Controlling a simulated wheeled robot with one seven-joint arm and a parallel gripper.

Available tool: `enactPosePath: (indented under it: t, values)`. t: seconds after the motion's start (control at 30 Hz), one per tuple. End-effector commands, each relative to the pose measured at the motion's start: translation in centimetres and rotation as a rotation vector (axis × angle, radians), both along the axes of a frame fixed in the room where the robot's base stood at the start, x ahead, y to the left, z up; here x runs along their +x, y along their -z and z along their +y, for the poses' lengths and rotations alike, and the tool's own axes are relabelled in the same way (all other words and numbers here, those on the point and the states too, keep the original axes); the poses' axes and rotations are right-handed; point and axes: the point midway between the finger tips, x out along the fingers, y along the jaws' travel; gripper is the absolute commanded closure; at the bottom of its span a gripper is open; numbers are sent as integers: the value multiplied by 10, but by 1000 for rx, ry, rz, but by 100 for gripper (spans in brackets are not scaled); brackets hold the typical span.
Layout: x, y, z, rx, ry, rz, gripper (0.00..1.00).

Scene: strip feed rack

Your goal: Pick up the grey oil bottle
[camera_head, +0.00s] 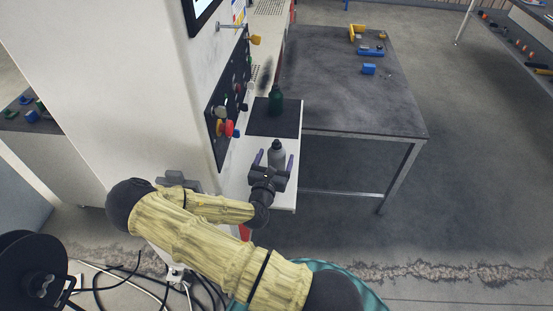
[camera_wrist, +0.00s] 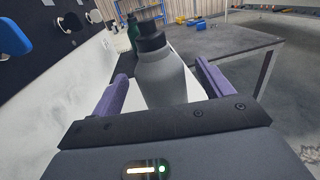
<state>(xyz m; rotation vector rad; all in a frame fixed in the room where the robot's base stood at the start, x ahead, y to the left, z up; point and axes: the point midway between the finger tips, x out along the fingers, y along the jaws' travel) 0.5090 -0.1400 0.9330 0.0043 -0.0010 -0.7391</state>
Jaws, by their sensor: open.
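The grey oil bottle (camera_head: 277,155) stands upright on a narrow white shelf beside the machine panel, with a black cap. In the wrist view the grey bottle (camera_wrist: 163,80) stands between the two purple fingers of my gripper (camera_wrist: 160,85). In the head view my gripper (camera_head: 274,160) reaches toward the bottle from the near side, its fingers open to either side of it. Gaps show between the fingers and the bottle in the wrist view. The bottle's lower part is hidden behind the gripper body.
A dark green bottle (camera_head: 276,100) stands behind on a dark mat (camera_head: 262,124) on the same shelf. The control panel (camera_head: 228,100) with protruding knobs and a red button (camera_head: 226,128) lies close on the left. A grey table (camera_head: 340,95) with blue and yellow parts stands to the right.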

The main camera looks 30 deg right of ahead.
Motion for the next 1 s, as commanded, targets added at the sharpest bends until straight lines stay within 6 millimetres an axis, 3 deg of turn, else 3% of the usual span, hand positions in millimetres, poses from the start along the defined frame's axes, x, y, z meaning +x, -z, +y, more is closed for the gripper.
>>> enactPosePath:
  t: [0.3, 0.83, 1.0]
  values:
    - [30, 1, -27, 1, 1, -2, 21]
    - [30, 1, -27, 0, 0, -1, 21]
    - [30, 1, -27, 0, 0, -1, 53]
